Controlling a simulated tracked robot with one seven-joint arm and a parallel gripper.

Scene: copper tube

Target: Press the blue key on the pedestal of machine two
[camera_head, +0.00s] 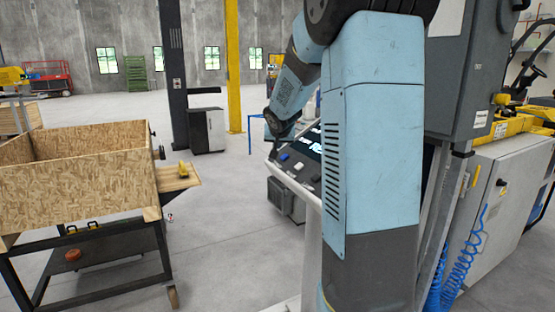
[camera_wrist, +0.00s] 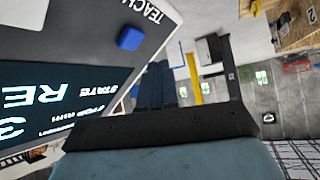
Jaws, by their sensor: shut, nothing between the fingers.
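The pedestal panel (camera_head: 290,178) stands tilted behind my arm in the head view, its right part hidden by the arm. A blue key (camera_head: 284,157) shows on its left part. In the wrist view the blue key (camera_wrist: 130,38) is a raised square block on the grey panel face (camera_wrist: 85,28), next to the word "TEACH". My gripper (camera_wrist: 158,72) is shut and empty, its dark fingers close together. The key is up and left of the fingertips there, apart from them in the picture. In the head view my gripper (camera_head: 276,128) hangs above the panel's left end.
A lit screen (camera_wrist: 50,100) fills the panel's lower left in the wrist view. A wooden crate (camera_head: 80,180) on a black stand is at left in the head view. A grey cabinet (camera_head: 500,190) with blue coiled hoses is at right. The floor between crate and pedestal is clear.

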